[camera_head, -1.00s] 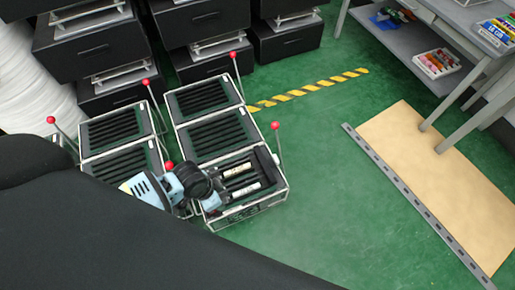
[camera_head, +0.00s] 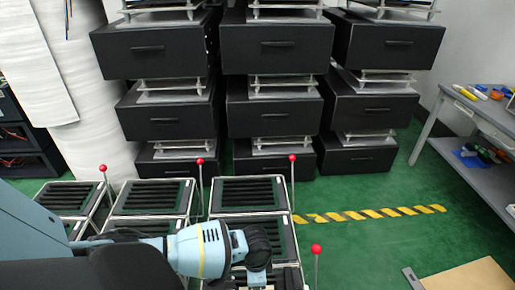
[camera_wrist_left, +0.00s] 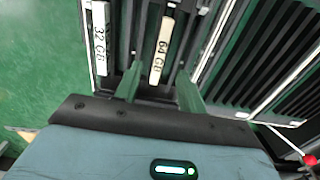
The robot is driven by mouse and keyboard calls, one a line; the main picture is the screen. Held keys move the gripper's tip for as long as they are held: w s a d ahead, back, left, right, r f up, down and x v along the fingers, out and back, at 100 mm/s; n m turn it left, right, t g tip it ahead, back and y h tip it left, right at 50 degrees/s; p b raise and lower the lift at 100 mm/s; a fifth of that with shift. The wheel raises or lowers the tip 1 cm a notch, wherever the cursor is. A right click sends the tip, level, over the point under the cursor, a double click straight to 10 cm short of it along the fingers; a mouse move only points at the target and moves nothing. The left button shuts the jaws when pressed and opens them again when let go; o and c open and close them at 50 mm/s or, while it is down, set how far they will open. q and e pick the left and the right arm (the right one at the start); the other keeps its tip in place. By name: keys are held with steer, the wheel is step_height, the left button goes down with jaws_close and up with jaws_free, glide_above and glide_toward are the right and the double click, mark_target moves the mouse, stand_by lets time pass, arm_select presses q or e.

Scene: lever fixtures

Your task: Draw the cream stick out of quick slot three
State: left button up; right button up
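In the left wrist view, a stick with a cream label marked 64 GB (camera_wrist_left: 162,50) lies in a dark slot. A second stick with a pale label marked 32 GB (camera_wrist_left: 100,40) lies left of it. My left gripper (camera_wrist_left: 159,82) has its two green-tinted fingers apart, one on each side of the 64 GB stick's near end; I cannot tell whether they touch it. In the head view, my left wrist (camera_head: 257,250) covers most of the front right crate, and the sticks and fingertips are hidden. No slot number is readable. My right gripper is not in view.
Slotted crates (camera_head: 248,191) stand in rows around the arm, with upright red-ball levers (camera_head: 316,249) at their corners. Black drawer units (camera_head: 276,101) stand behind. A grey bench (camera_head: 462,172) stands at far right.

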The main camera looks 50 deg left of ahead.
arm_select(q)
step_height(320, 180, down, 5)
steer(key=shift+f+b, duration=0.15)
steer(key=shift+b, duration=1.05)
steer(key=shift+f, duration=0.4)
steer(key=shift+c, duration=0.4)
steer(key=c, duration=0.5)
steer(key=shift+c, duration=1.2)
steer(key=shift+o, duration=0.3)
jaws_close()
